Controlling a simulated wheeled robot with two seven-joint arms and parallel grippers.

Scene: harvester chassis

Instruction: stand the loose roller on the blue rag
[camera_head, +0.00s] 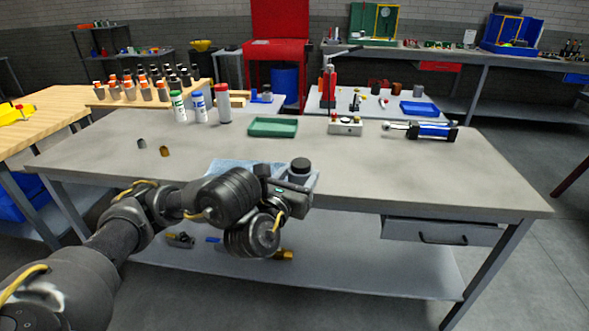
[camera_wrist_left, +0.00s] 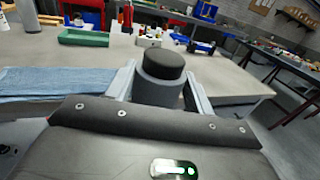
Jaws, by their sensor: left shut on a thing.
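My left gripper (camera_head: 298,180) is shut on the roller (camera_head: 300,165), a dark grey cylinder with a black top, near the front edge of the grey table (camera_head: 400,170). In the left wrist view the roller (camera_wrist_left: 164,76) stands roughly upright between the two pale fingers (camera_wrist_left: 162,92). Its lower end is hidden by the gripper, so I cannot tell whether it touches anything. The blue rag (camera_head: 232,167) lies flat on the table, partly behind my left arm. In the left wrist view the rag (camera_wrist_left: 55,82) is left of the roller. My right gripper is out of view.
A green tray (camera_head: 273,127), a white control box (camera_head: 345,126) and a blue cylinder unit (camera_head: 430,131) stand farther back. Several bottles (camera_head: 200,107) stand at the back left. Two small metal pieces (camera_head: 164,151) lie at the left.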

